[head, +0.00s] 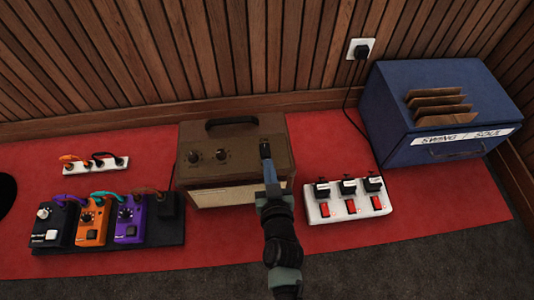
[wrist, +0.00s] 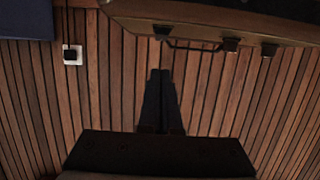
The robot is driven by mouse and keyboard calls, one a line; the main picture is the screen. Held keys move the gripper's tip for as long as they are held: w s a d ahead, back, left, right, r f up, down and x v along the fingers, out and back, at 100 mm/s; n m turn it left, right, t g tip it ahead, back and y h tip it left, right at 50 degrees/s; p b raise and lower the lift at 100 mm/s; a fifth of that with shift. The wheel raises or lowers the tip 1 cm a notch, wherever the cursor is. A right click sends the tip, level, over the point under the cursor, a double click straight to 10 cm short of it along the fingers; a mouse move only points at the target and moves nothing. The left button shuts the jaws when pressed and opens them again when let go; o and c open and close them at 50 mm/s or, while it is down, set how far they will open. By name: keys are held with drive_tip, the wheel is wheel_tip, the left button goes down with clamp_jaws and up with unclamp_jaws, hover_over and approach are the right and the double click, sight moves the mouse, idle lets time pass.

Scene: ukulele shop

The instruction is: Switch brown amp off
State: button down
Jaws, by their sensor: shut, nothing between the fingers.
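The brown amp (head: 235,175) stands on the red mat against the wood wall, with a black handle on top and two dark knobs (head: 208,155) on its top panel. In the wrist view the amp (wrist: 220,14) fills the upper edge, upside down, with its knobs (wrist: 250,48) at right. A small dark part (wrist: 162,31), which looks like the switch, lies just beyond my fingertips in that view; its position is too dark to read. My gripper (head: 265,152) is shut and empty at the right end of the amp's top panel; contact cannot be told.
A white power strip (head: 347,207) with red switches stands right of the amp, its cord running to a wall outlet (head: 360,49). A blue crate (head: 440,115) is at far right. A pedalboard (head: 110,250) and small white strip (head: 95,166) lie left.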

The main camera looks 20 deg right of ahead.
drive_tip(key=shift+f+p+v, duration=0.2)
drive_tip(key=shift+p+v, duration=0.05)
drive_tip(key=shift+v, duration=0.95)
drive_tip(key=shift+f+p+v, duration=0.2)
drive_tip(key=shift+v, duration=0.95)
drive_tip(key=shift+s, duration=0.15)
